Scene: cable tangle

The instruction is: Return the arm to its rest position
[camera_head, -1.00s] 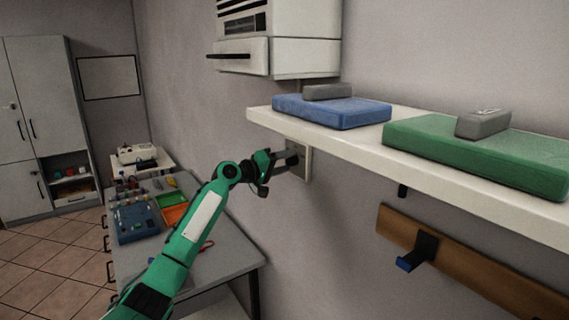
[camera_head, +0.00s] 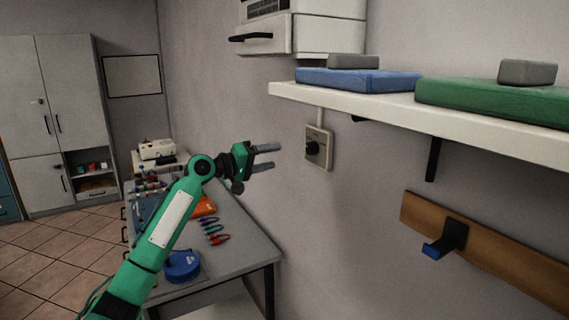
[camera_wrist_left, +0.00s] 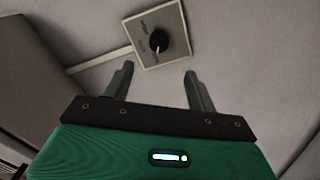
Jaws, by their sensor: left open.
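My left arm comes in from the lower left in the head view, green with black joints. Its gripper (camera_head: 268,157) is open and empty, in the air to the left of a wall switch plate (camera_head: 326,151). The plate is beige with a black rotary knob (camera_head: 311,148). In the left wrist view the two fingers (camera_wrist_left: 158,88) stand apart with nothing between them. The switch plate (camera_wrist_left: 176,22) and its knob (camera_wrist_left: 158,41) show beyond the fingertips, apart from them. My right gripper is not in view.
A white shelf (camera_head: 400,113) with a blue case (camera_head: 358,80) and a green case (camera_head: 490,101) juts out at the right. Below it a wooden rail (camera_head: 510,270) bears a hook. A grey bench (camera_head: 235,245) holds a blue spool (camera_head: 182,266) and several small clips.

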